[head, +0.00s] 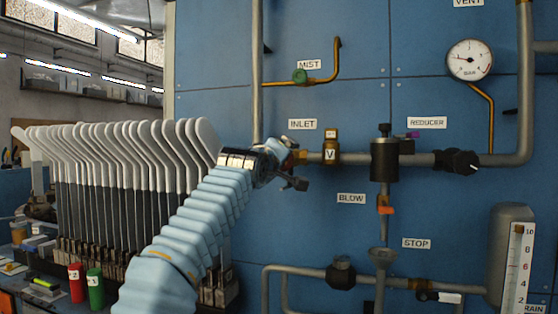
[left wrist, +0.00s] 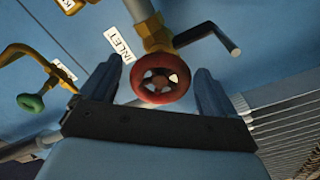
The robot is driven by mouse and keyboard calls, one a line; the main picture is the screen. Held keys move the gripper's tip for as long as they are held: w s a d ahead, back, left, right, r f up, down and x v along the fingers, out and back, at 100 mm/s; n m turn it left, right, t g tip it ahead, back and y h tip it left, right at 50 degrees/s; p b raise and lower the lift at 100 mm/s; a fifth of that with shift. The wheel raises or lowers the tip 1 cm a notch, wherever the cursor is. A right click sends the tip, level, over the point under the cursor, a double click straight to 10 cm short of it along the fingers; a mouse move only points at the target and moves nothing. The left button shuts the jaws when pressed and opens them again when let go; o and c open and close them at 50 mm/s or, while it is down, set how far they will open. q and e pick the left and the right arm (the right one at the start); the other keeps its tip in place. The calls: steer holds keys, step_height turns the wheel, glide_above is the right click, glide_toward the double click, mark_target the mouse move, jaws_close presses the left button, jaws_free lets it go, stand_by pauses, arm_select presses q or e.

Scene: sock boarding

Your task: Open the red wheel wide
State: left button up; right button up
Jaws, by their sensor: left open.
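The red wheel (left wrist: 162,78) shows in the left wrist view, a round handwheel with spokes on a brass valve stem, near the INLET label (left wrist: 123,43). My left gripper (left wrist: 165,88) is open, with one finger on each side of the wheel. I cannot tell whether the fingers touch it. In the head view my left gripper (head: 296,170) is at the inlet valve, below the INLET label, and hides most of the wheel. My right gripper is not in view.
A green-wheeled MIST valve (head: 300,76) is above. A brass fitting marked V (head: 331,153) and the dark reducer (head: 384,160) are to the right along the pipe. White sock boards (head: 130,140) stand in a rack to the left of my arm.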

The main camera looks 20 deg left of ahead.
arm_select(q)
steer(key=s+b, duration=0.4)
steer(key=s, duration=1)
steer(key=shift+a, duration=0.25)
steer(key=shift+w+f, duration=0.1)
steer(key=shift+w, duration=0.05)
